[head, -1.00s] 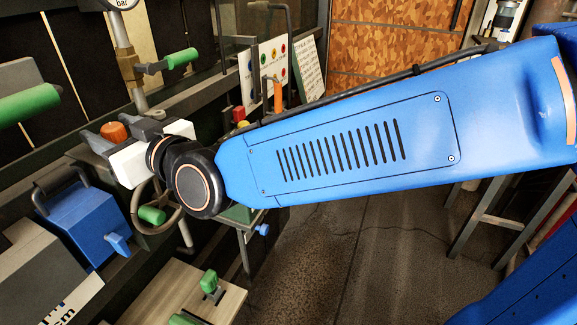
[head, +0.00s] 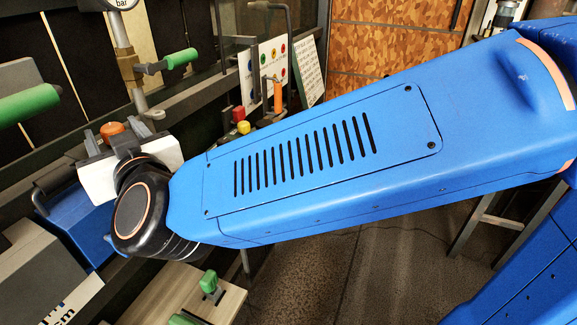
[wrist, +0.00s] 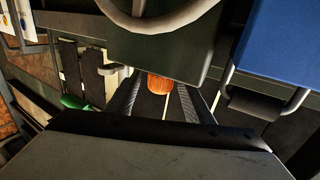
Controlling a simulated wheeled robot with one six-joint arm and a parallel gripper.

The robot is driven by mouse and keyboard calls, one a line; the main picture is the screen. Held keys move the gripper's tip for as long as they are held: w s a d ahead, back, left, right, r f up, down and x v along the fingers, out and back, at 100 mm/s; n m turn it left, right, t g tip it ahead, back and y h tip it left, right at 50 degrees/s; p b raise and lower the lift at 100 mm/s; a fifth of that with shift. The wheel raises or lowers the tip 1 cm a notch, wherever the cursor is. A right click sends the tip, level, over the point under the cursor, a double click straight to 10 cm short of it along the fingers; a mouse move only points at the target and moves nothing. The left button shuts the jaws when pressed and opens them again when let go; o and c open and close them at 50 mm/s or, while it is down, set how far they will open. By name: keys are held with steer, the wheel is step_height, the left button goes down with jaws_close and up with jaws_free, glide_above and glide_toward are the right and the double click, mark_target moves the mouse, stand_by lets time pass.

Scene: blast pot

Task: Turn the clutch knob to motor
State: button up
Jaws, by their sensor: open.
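A ribbed orange knob (head: 112,128), likely the clutch knob, shows just beyond my gripper (head: 110,141) in the head view. In the wrist view the orange knob (wrist: 159,85) appears between the two dark fingers of my gripper (wrist: 157,101). The fingers are apart, one on each side of the knob in that picture. I cannot tell whether either finger touches it. The knob's lower part and any motor marking are hidden.
A blue box (head: 75,215) with a handle stands beside my wrist. A curved wheel rim (wrist: 165,18) crosses the top of the wrist view. Green handles (head: 182,58), a red button (head: 239,113) and a yellow one (head: 243,127) are nearby. Floor (head: 330,270) is clear at lower right.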

steer(key=v, duration=1.6)
steer(key=shift+w+d+g+y, duration=1)
steer(key=shift+w+d, duration=1.75)
steer(key=shift+w, duration=2.65)
steer(key=w+d+f+g+h, duration=0.1)
steer(key=w+d+f+h, duration=0.1)
steer(key=d+f, duration=0.3)
steer(key=w+d+f+g+h, duration=0.2)
steer(key=d+f, duration=0.3)
steer(key=d, duration=0.5)
steer(key=shift+f+m+h, duration=0.2)
steer(key=shift+m+h, duration=0.1)
steer(key=shift+m, duration=0.1)
steer(key=shift+c, duration=0.3)
